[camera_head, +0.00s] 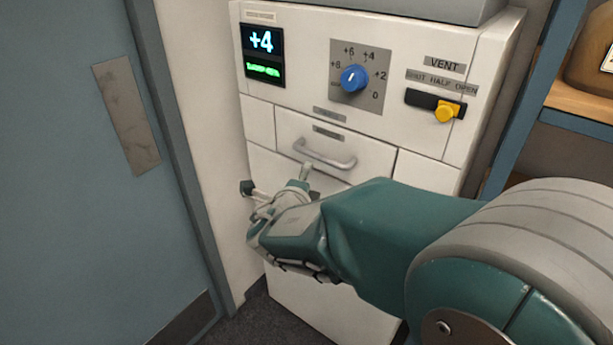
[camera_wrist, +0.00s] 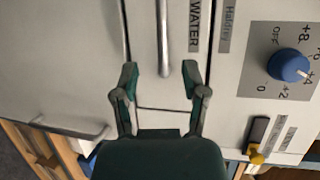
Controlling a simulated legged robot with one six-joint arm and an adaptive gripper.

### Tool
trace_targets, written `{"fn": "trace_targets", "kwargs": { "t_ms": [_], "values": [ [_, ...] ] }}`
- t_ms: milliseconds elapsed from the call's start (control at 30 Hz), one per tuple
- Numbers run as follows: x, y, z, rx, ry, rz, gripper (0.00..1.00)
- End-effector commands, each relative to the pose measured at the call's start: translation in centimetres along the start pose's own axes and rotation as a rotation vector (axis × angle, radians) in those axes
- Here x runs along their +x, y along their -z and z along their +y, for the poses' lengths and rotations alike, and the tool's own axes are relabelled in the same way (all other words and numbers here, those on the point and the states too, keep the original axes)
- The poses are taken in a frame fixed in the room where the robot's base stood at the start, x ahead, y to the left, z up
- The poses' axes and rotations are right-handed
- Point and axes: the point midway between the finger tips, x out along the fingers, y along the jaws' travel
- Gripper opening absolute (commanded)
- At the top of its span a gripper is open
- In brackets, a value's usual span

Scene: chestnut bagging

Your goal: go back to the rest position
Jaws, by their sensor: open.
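My gripper (camera_head: 276,182) is open in front of the white machine (camera_head: 290,125), below and left of the grey drawer handle (camera_head: 325,158) in the head view. In the wrist view my gripper (camera_wrist: 161,78) shows two spread fingers with nothing gripped. A metal handle (camera_wrist: 163,40) beside the label "WATER" appears between and beyond the fingertips; I see no contact. My arm reaches in from the lower right of the head view and hides part of the machine's lower front.
The machine has a display (camera_head: 263,54) reading "+4", a blue knob (camera_head: 354,78), and a yellow vent slider (camera_head: 446,111) at its slot's right end. A blue-grey door (camera_head: 70,200) stands left. A wooden shelf (camera_head: 580,103) is at the right. Dark floor (camera_head: 262,320) shows below.

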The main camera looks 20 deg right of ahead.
Motion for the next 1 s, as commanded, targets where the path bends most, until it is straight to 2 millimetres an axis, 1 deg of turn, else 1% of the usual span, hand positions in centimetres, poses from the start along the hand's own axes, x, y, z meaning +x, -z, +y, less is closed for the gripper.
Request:
{"fn": "trace_targets", "kwargs": {
  "t_ms": [233,267,367,467,500,567,600,667,700,833,900,967,1000],
  "values": [
    [0.0,0.2,-0.1,0.023,-0.002,0.008,0.57],
    [-0.1,0.6,-0.2,0.051,-0.006,0.019,0.57],
    [-0.5,2.6,-0.7,0.248,-0.024,0.090,0.57],
    [-1.5,5.7,-1.0,0.579,-0.043,0.209,0.57],
    [-2.1,7.0,-1.0,0.722,-0.047,0.261,0.57],
    [-2.9,8.6,-0.9,0.935,-0.047,0.339,0.57],
    [-3.6,9.6,-0.7,1.076,-0.044,0.391,0.57],
    [-4.6,11.0,-0.4,1.288,-0.033,0.472,0.57],
    [-5.3,11.8,-0.1,1.429,-0.022,0.525,0.57],
    [-7.9,13.7,0.9,1.881,0.030,0.709,0.57],
    [-9.3,14.3,1.6,2.119,0.069,0.815,0.57],
    [-10.6,14.6,2.1,2.320,0.111,0.911,0.57],
    [-11.4,14.7,2.4,2.450,0.141,0.978,0.57]
  ]
}}
